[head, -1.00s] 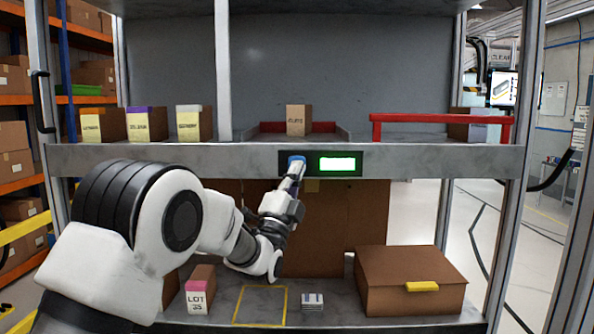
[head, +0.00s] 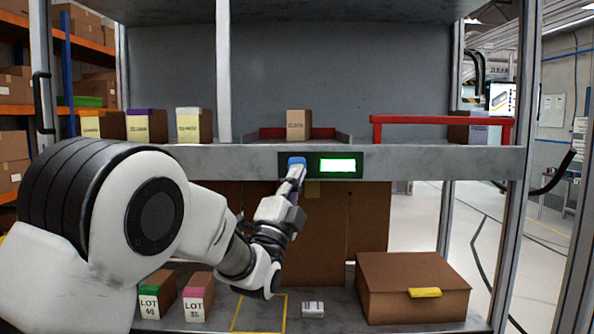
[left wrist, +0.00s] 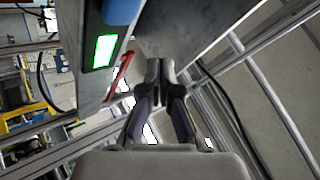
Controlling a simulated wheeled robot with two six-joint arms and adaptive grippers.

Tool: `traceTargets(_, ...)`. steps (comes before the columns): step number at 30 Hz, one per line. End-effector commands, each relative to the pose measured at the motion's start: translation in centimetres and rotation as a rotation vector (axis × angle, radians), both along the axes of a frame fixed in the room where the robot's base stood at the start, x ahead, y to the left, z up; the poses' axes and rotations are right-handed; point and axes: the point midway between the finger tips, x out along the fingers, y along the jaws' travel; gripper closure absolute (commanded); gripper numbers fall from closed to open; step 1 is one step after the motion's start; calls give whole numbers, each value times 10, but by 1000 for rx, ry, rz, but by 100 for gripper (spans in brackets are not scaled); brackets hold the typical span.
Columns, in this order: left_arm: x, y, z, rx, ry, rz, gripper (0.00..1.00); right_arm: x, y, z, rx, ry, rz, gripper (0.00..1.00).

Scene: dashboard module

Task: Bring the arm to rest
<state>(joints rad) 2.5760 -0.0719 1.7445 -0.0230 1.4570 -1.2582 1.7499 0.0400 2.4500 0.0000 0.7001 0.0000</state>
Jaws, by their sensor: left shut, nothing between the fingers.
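My left gripper (head: 297,174) is shut and empty. In the head view its fingertips point up just below a blue button (head: 297,162) on the dark panel of the shelf's front beam. In the left wrist view the shut fingers (left wrist: 160,72) show in the middle, apart from the blue button (left wrist: 122,10) at the top. A lit green display (head: 337,165) sits right of the button; it also shows in the left wrist view (left wrist: 104,50). My right gripper is in neither view.
The upper shelf beam (head: 430,162) runs above my gripper. Labelled boxes (head: 146,126) and a red rail (head: 440,120) are on the upper shelf. Below are two LOT boxes (head: 198,298), a small white box (head: 313,309) and a brown lidded box (head: 412,285).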

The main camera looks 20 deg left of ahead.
Motion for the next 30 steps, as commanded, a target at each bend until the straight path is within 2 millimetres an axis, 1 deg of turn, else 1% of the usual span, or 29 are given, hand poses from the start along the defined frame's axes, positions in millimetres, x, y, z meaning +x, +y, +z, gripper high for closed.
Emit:
traceTargets(11,1,0,-2,0,3,0,100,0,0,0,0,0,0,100)
traceTargets(13,5,0,-14,0,21,0,100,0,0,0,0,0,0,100)
traceTargets(14,9,1,-24,0,36,1,100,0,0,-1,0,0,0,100)
traceTargets(17,25,5,-80,-8,122,6,100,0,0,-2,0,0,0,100)
traceTargets(18,31,8,-113,-11,174,9,100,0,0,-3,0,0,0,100)
traceTargets(20,35,13,-167,-15,265,15,100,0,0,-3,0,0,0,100)
traceTargets(21,34,16,-203,-18,331,20,100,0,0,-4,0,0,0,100)
traceTargets(23,30,20,-258,-24,439,28,100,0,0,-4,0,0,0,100)
traceTargets(24,24,24,-295,-34,515,30,100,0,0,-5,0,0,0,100)
traceTargets(26,12,28,-348,-58,633,31,100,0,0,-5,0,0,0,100)
traceTargets(27,0,31,-383,-81,715,31,100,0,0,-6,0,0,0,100)
traceTargets(29,-21,34,-434,-122,841,30,100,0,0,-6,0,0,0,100)
traceTargets(30,-38,37,-467,-156,927,33,100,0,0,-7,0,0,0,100)
